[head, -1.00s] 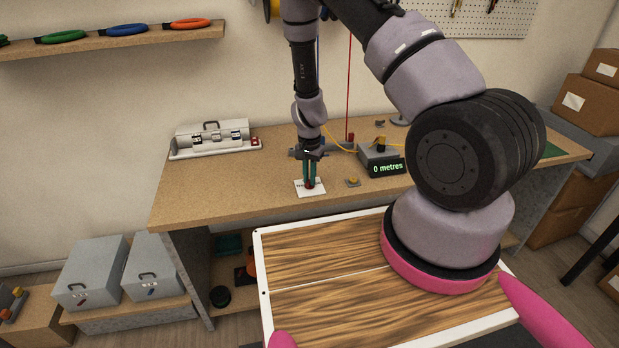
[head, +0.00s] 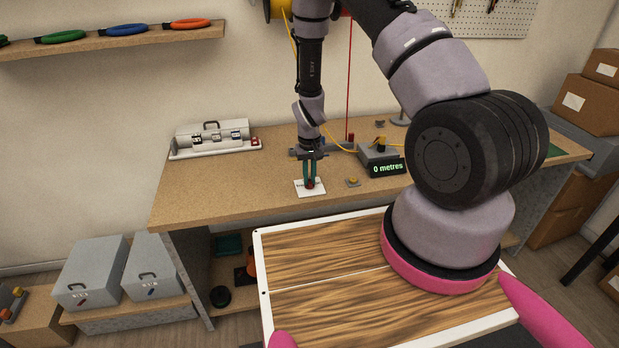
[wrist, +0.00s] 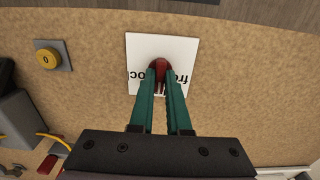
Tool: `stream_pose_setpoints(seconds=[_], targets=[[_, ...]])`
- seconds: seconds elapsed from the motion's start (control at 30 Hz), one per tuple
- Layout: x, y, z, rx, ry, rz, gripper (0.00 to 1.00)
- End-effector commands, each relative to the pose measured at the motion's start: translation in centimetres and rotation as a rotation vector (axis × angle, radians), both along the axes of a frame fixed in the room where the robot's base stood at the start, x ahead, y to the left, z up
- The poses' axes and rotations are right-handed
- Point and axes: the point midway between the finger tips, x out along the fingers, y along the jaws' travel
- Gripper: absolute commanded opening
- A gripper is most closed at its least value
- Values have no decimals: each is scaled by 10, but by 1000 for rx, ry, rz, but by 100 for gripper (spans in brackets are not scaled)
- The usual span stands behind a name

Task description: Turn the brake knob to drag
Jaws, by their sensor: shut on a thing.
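The brake knob (wrist: 160,68) is red and stands on a white label plate (wrist: 183,48) on the bench top. In the wrist view the plate carries black lettering that appears upside down and is partly covered by my fingers, so I cannot read the whole of it. My gripper (wrist: 160,80) has green fingers and is shut on the knob from above. In the head view the gripper (head: 310,184) points straight down over the white plate (head: 301,189). The knob's pointer direction is hidden by the fingers.
A yellow button (head: 353,181) marked 0 sits right of the plate. Behind it a box with a display (head: 386,168) reads "0 metres". A grey case (head: 212,135) stands at the back left. The bench top (head: 225,185) left of the plate is clear.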

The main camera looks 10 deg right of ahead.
Motion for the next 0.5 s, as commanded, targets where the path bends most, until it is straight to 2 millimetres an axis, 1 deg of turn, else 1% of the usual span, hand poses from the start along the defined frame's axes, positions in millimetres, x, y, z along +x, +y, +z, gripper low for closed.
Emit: stream_pose_setpoints(seconds=[0.47,0.5], targets=[[0,0,0,1,0,14,0],[0,0,0,1,0,14,23]])
